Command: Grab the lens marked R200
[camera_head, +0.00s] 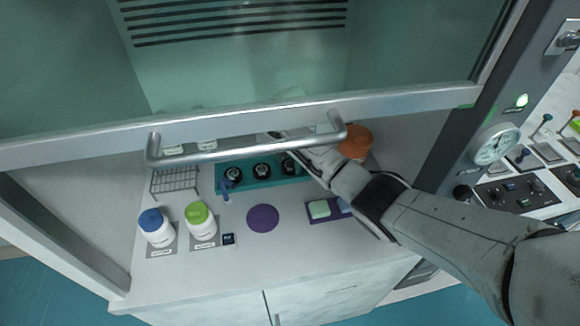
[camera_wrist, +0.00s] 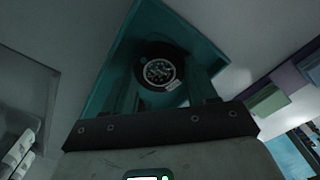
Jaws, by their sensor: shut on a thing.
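A teal tray (camera_head: 244,184) inside the cabinet holds several round black lenses in a row: a left lens (camera_head: 233,173), a middle lens (camera_head: 262,169) and a right lens (camera_head: 289,166). My gripper (camera_head: 296,160) reaches in from the right to the right lens and is partly hidden by the arm and door handle. In the wrist view, my gripper (camera_wrist: 162,82) is shut on a black lens (camera_wrist: 159,71) with a pale face, one finger on each side. The teal tray (camera_wrist: 112,62) lies around it. The lens markings are too small to read.
The raised door's handle (camera_head: 240,150) crosses above the tray. A wire rack (camera_head: 174,182), a blue-capped bottle (camera_head: 155,228) and a green-capped bottle (camera_head: 200,220) stand left. A purple disc (camera_head: 262,218) lies in front. An orange-brown jar (camera_head: 356,143) stands behind my arm.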

